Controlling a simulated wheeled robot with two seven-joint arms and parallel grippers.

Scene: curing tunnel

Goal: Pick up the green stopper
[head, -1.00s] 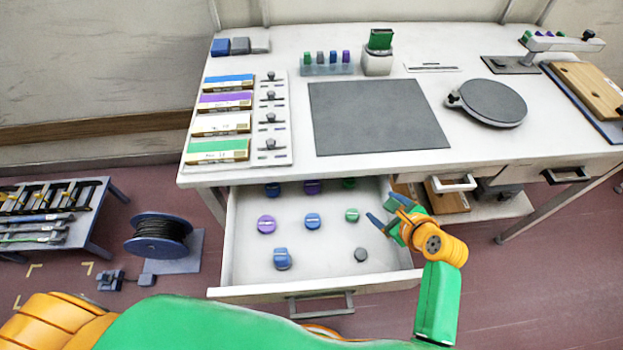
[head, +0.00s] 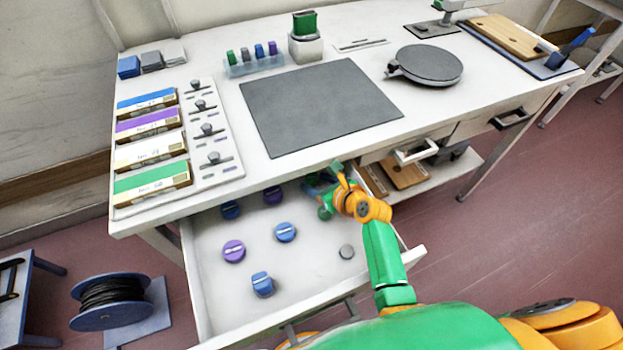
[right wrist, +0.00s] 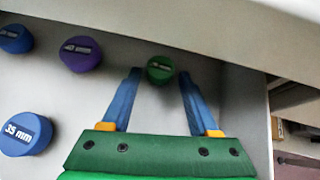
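A green stopper (right wrist: 160,69) shows in the right wrist view between the two blue fingertips of my right gripper (right wrist: 159,78), with a gap on each side. The gripper is open and empty. In the head view my right gripper (head: 318,181) is over the back right of the open drawer (head: 205,290) and hides the back corner there. Another green stopper (head: 325,212) shows partly just in front of it in the head view. I cannot tell the exact height of the fingers above the drawer floor. My left gripper is not in view.
The tabletop's front edge (head: 250,182) overhangs the drawer's back, close to my gripper. The drawer's right wall is near too.

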